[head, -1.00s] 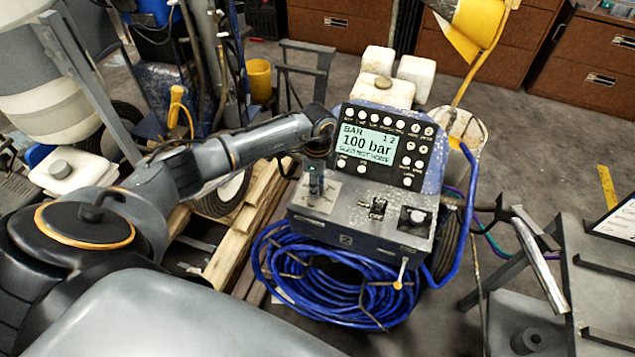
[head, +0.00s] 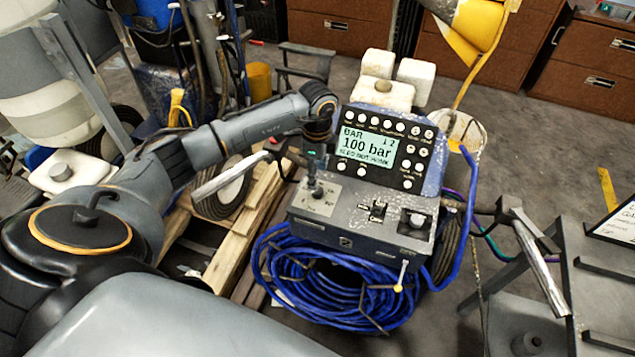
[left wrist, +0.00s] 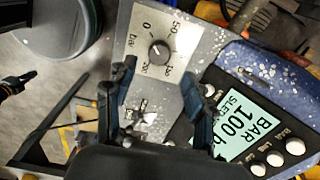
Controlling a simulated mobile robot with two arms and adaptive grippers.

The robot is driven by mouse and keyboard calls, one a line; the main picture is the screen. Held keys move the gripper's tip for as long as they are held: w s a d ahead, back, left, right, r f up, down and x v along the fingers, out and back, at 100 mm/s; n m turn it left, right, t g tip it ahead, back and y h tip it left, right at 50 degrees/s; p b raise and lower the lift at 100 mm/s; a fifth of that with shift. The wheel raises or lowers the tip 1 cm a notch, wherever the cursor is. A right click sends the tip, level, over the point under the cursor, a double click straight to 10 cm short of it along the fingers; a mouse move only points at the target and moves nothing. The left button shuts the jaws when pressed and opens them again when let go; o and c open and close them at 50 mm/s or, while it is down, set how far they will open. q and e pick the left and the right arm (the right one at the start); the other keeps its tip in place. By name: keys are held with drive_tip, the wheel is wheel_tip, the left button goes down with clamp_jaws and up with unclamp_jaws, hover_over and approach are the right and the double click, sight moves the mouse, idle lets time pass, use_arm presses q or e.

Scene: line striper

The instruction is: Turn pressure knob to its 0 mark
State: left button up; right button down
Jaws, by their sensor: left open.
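The pressure knob (left wrist: 158,53) is a small dark round knob on a light dial plate (left wrist: 137,75) marked 0, 50, 200 and bar. In the head view the knob (head: 316,190) sits at the left of the striper's control panel. Its exact pointer direction is too small to tell. My left gripper (left wrist: 158,72) is open and empty, its two dark fingers apart on either side below the knob in the picture. In the head view the left gripper (head: 314,155) is above the knob, apart from it. The display (head: 367,147) reads 100 bar. My right gripper is out of view.
Handlebars stick out left (head: 232,177) and right (head: 540,265). A blue hose coil (head: 330,295) lies below the panel, and a wooden pallet (head: 235,240) is at the left.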

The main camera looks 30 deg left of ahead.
use_arm(q)
wheel_tip(320, 180, up, 6)
drive_tip(key=shift+f, duration=0.1)
idle(0.5)
